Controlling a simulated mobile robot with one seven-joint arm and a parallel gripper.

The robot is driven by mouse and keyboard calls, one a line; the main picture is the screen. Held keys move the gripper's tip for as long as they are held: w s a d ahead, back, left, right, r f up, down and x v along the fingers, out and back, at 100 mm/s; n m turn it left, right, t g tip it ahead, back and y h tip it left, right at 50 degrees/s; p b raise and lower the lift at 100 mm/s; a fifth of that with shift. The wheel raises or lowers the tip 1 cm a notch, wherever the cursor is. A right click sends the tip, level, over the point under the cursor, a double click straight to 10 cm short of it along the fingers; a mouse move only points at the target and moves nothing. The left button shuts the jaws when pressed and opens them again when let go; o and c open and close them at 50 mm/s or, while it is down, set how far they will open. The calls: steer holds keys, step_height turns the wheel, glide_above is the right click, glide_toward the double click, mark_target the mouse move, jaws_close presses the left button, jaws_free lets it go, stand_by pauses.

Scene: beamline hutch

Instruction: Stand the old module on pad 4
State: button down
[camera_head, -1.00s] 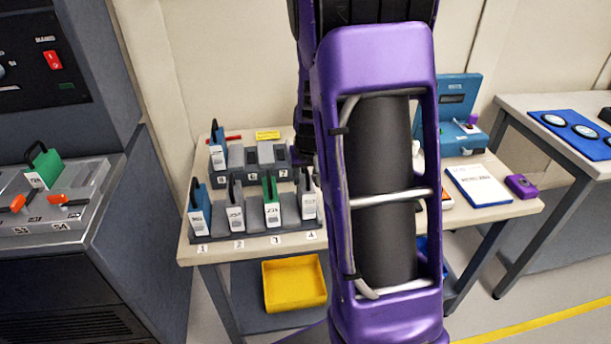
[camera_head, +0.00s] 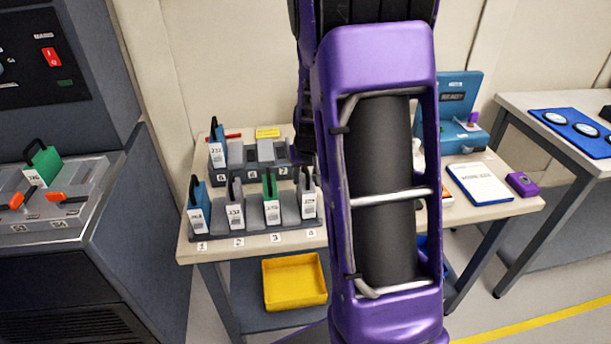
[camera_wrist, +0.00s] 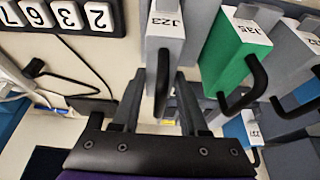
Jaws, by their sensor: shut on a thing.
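A grey module (camera_head: 308,200) with a white label stands upright at pad 4 (camera_head: 311,234), the right end of the front row. In the wrist view this grey module (camera_wrist: 165,27) reads J23, and its black handle (camera_wrist: 161,95) lies between my fingers. My gripper (camera_wrist: 166,78) is shut on that handle. In the head view my arm hides the gripper. Beside it stand a green module (camera_head: 271,203) at pad 3, a grey one (camera_head: 236,207) at pad 2 and a blue one (camera_head: 199,212) at pad 1. I cannot tell whether the held module touches its pad.
Behind is a second rack (camera_head: 262,178) with a blue module (camera_head: 216,150) at its left. A yellow bin (camera_head: 294,282) sits below the bench. At left, a grey cabinet holds a green module (camera_head: 42,163). A teal case (camera_head: 462,100) and a white document (camera_head: 479,184) lie right of my arm.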

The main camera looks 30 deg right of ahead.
steer(key=shift+f, duration=0.2)
steer(key=shift+c, duration=1.8)
jaws_free()
steer(key=p+v, duration=0.3)
steer(key=v, duration=1.4)
steer(key=shift+s+r, duration=0.15)
steer(key=shift+r, duration=0.05)
